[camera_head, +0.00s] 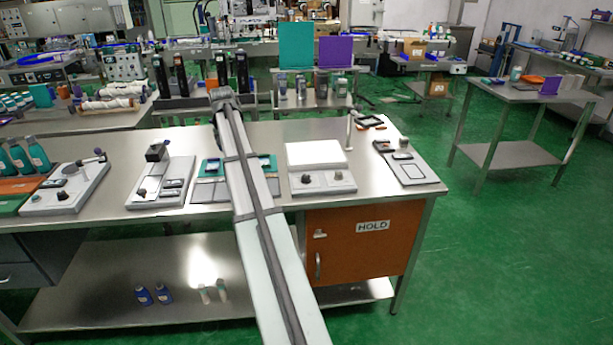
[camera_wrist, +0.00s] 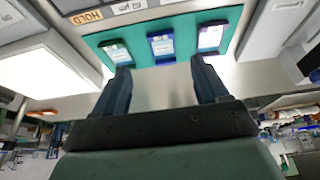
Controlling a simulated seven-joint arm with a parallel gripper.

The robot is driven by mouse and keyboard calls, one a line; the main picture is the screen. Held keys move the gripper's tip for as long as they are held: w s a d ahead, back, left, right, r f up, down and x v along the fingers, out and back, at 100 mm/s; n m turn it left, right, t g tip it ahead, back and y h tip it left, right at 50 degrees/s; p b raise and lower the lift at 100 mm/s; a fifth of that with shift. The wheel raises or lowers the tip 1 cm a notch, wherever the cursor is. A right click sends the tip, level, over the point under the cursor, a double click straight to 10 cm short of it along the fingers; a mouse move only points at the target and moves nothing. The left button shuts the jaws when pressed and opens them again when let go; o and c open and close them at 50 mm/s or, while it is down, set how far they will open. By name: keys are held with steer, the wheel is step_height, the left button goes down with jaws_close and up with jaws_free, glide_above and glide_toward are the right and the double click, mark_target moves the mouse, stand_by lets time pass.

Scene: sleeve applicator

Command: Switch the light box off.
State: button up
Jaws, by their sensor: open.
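The light box (camera_head: 316,155) stands on the steel bench just right of my arm in the head view. Its top panel is bright white and looks lit. My gripper (camera_wrist: 160,66) is open and empty, over the teal tray (camera_wrist: 134,36) beside the light box. In the head view my arm hides the gripper.
The teal tray holds three small labelled packs, the middle one blue-edged (camera_wrist: 161,46). A post (camera_head: 350,132) stands behind the light box's right corner. A device with a grey plate (camera_head: 411,172) lies to its right. Other bench devices (camera_head: 160,182) stand left of my arm.

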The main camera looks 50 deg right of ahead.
steer(key=s+d, duration=0.3)
steer(key=s+d+r+m, duration=0.1)
steer(key=s+d, duration=0.1)
steer(key=d, duration=0.2)
steer(key=s+d+r+m, duration=0.1)
steer(key=s+d, duration=0.2)
steer(key=d, duration=0.1)
steer(key=shift+s+r+h, duration=0.1)
steer(key=shift+s+h, duration=0.2)
steer(key=shift+s, duration=0.05)
steer(key=shift+c, duration=1.2)
steer(key=r+m+g+y, duration=0.2)
steer(key=m+g+y, duration=0.15)
steer(key=m, duration=0.35)
glide_above(306, 176)
steer(key=shift+m, duration=0.3)
step_height(306, 176, down, 14)
steer(key=shift+w+d+r, duration=0.1)
steer(key=c, duration=1)
steer(key=shift+c, duration=0.2)
